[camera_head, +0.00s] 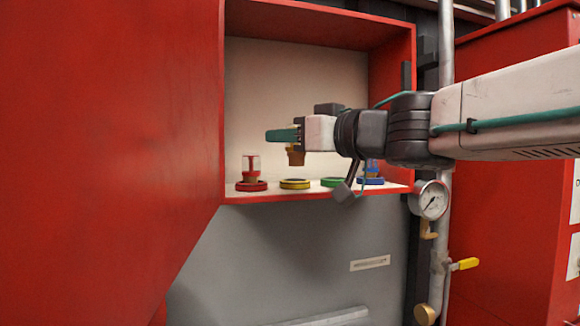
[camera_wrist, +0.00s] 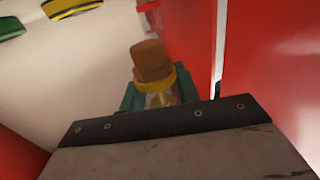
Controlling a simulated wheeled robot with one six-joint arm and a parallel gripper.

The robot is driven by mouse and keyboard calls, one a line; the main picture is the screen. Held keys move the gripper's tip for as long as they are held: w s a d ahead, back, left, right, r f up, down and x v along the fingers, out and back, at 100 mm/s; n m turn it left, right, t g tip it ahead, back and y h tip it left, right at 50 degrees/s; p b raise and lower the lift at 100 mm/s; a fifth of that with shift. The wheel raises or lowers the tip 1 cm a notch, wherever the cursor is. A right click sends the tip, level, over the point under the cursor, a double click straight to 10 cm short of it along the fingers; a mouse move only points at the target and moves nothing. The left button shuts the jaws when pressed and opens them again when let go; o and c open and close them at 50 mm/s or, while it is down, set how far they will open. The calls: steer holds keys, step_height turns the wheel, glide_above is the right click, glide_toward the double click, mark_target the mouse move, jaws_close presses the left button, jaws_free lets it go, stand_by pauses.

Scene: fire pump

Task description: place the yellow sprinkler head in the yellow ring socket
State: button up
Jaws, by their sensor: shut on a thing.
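The yellow sprinkler head (camera_wrist: 164,78) has a brown stub end, a yellow collar and a clear part between the teal fingers in the wrist view. My gripper (camera_wrist: 159,97) is shut on it. In the head view my gripper (camera_head: 284,135) is inside the red cabinet, and the brown end of the sprinkler head (camera_head: 296,157) hangs below it. The yellow ring socket (camera_head: 295,184) lies on the cabinet floor below the held head, with a visible gap between them. The ring also shows at the top left of the wrist view (camera_wrist: 71,8).
A red sprinkler head (camera_head: 250,168) stands in a red ring to the left. An open green ring (camera_head: 333,182) lies to the right, and a blue ring (camera_head: 371,181) with a blue head is partly behind my wrist. The red cabinet walls (camera_head: 394,80) enclose the sides.

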steer(key=w, duration=0.7)
steer(key=w+f, duration=0.1)
steer(key=w, duration=0.2)
steer(key=shift+w+a, duration=0.15)
steer(key=shift+w, duration=0.05)
steer(key=shift+f, duration=1.75)
steer(key=o, duration=1)
steer(key=v, duration=1.2)
